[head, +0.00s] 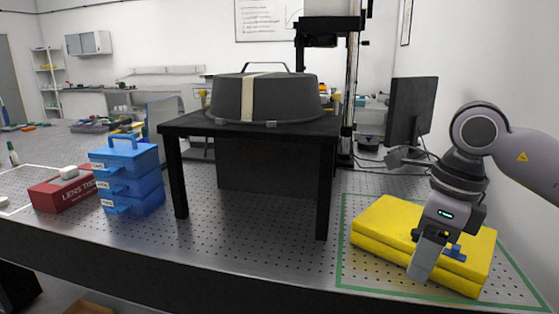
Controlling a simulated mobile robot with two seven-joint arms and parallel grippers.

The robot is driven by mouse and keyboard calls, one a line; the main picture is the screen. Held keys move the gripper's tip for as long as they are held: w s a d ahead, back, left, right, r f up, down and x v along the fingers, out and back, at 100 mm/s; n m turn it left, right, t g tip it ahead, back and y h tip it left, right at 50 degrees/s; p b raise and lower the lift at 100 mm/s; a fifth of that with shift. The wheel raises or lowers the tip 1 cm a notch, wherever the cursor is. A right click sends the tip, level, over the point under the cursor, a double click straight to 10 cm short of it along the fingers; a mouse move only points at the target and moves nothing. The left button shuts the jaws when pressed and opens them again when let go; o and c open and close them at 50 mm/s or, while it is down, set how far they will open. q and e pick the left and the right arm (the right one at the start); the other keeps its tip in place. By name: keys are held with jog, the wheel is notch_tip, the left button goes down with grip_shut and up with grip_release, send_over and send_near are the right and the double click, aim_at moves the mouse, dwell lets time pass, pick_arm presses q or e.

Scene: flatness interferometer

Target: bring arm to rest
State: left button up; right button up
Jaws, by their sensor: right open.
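My right arm comes in from the right edge. My right gripper (434,262) is at its end, pointing down in front of a yellow folded pad (382,226). It is open, and I see nothing held in it. A small blue piece (453,251) shows beside the fingers on the pad; I cannot tell whether the gripper touches it. The pad lies inside a green outline (341,250) on the perforated optical table (265,235). My left gripper is not in view.
A black stand (180,127) carries a dark domed cover (225,98) with a handle. Blue stacked boxes (133,182) and a red tissue box (62,194) stand at left. A monitor (412,110) stands behind the pad. The table's front middle is clear.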

jog(key=s+a+f+m+g+y, duration=0.1)
jog(key=s+a+m+y, duration=0.25)
jog(key=a+y, duration=0.65)
jog(key=s+a+f+m+g+y, duration=0.1)
jog(key=s+a+f+m+y, duration=0.2)
jog(key=a+y, duration=0.7)
jog(key=w+d+f+m+t+h, duration=0.2)
jog(key=d+f+m+t+h, duration=0.4)
jog(key=m+t, duration=0.6)
jog(key=w+d+f+m+t+h, duration=0.35)
jog(key=f+m+t+h, duration=0.35)
jog(key=m, duration=1)
jog(key=s+d+f+m+g+h, duration=0.3)
jog(key=s+f, duration=0.4)
jog(key=f, duration=0.3)
jog(key=s+d+f+m+g+h, duration=0.3)
jog(key=s+d+f+m, duration=0.3)
jog(key=f, duration=0.5)
jog(key=shift+s+d+g, duration=0.25)
jog(key=shift+s+g, duration=0.15)
jog(key=shift+s, duration=0.65)
